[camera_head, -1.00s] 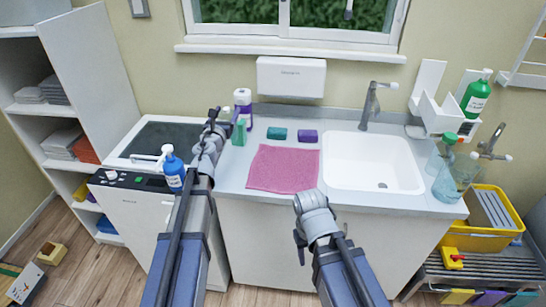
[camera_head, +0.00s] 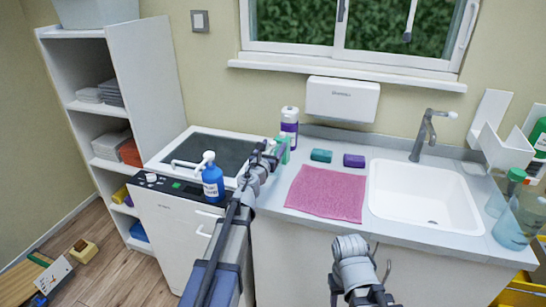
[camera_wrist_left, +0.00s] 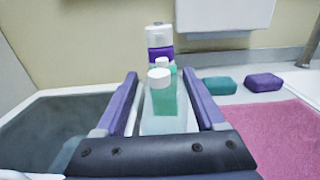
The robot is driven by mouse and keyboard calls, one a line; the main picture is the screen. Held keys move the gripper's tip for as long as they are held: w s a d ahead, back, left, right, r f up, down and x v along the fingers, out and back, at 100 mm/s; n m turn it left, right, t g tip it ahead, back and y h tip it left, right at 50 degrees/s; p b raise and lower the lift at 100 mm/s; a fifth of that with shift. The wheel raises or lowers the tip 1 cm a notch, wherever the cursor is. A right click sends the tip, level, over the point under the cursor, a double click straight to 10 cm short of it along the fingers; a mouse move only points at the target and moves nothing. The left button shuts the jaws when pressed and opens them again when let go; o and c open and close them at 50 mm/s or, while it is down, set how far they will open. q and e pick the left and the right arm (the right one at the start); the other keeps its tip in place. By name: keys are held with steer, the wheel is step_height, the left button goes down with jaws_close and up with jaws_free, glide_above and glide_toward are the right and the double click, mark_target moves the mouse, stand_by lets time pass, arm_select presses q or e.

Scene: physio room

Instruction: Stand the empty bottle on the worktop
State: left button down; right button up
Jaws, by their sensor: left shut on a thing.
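My left gripper (camera_head: 273,152) reaches over the worktop (camera_head: 270,190) between the dark inset panel and the pink cloth. In the left wrist view its two purple fingers (camera_wrist_left: 162,105) are shut on a clear bottle with a white cap (camera_wrist_left: 160,92). That bottle is upright and looks greenish; I cannot tell whether the tint is its own or comes from behind. Its base is hidden by the gripper, so contact with the worktop cannot be told. In the head view it is largely hidden behind my arm. My right arm's end (camera_head: 352,262) is low in front of the cabinet; its fingers are not clear.
A purple-and-white bottle (camera_head: 289,126) stands behind the held one. Teal (camera_head: 321,155) and purple (camera_head: 354,160) blocks, a pink cloth (camera_head: 327,192) and the sink (camera_head: 424,195) lie right. A blue pump bottle (camera_head: 212,182) stands left, near the dark panel (camera_head: 215,152).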

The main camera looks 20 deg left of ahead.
arm_select(q)
step_height(320, 180, down, 2)
steer(key=shift+f+b, duration=0.2)
steer(key=shift+b, duration=0.45)
steer(key=shift+r, duration=0.15)
jaws_free()
steer(key=shift+s, duration=0.2)
steer(key=s, duration=1.1)
steer(key=shift+s+a, duration=0.2)
steer(key=shift+s, duration=0.1)
